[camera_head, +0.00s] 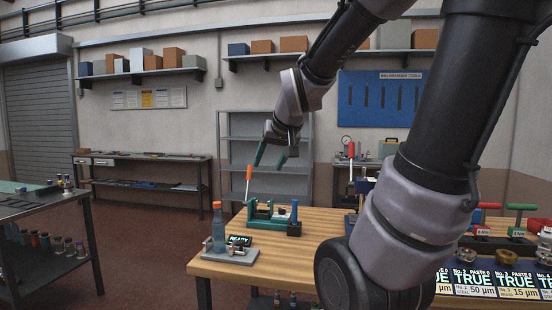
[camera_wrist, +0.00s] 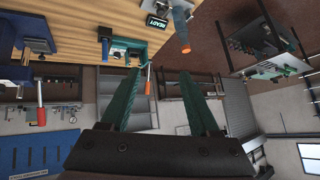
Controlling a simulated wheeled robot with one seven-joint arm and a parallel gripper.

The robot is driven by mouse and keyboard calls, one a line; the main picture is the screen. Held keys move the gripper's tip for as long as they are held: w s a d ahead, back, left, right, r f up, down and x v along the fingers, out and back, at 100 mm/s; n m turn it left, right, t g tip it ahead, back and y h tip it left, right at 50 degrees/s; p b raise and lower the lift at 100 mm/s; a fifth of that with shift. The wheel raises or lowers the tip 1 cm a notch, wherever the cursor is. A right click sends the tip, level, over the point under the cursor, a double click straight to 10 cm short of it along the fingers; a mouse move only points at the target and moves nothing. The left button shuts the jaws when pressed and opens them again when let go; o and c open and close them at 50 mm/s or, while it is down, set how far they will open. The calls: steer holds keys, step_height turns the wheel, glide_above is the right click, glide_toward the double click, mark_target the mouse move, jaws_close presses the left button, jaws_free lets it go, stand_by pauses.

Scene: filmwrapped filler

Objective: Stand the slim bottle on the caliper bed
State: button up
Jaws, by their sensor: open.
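The slim bottle (camera_head: 218,232), blue and see-through with an orange cap, stands upright at the near left corner of the wooden table. Its foot appears to be on a low grey plate (camera_head: 236,257) with a lit READY display, which looks like the caliper bed. The bottle (camera_wrist: 180,27) and the READY display (camera_wrist: 157,22) also show at the top of the wrist view. My gripper (camera_head: 270,156) has green fingers, open and empty, raised above the table and apart from the bottle. The fingers (camera_wrist: 163,78) also show apart in the wrist view.
A green fixture (camera_head: 262,213) with a tall orange-handled lever (camera_head: 249,182) stands just behind the plate. Labelled displays (camera_head: 482,283) and several handled tools stand at the table's right. A dark cart (camera_head: 50,235) is at the left. The wood right of the plate (camera_head: 300,258) is clear.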

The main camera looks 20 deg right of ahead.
steer(key=s+a+r+m+g+y, duration=0.1)
steer(key=s+a+r+y, duration=0.1)
steer(key=s, duration=0.9)
steer(key=shift+s+a+r+g, duration=0.2)
steer(key=shift+a+r+g, duration=0.15)
steer(key=shift+a, duration=0.25)
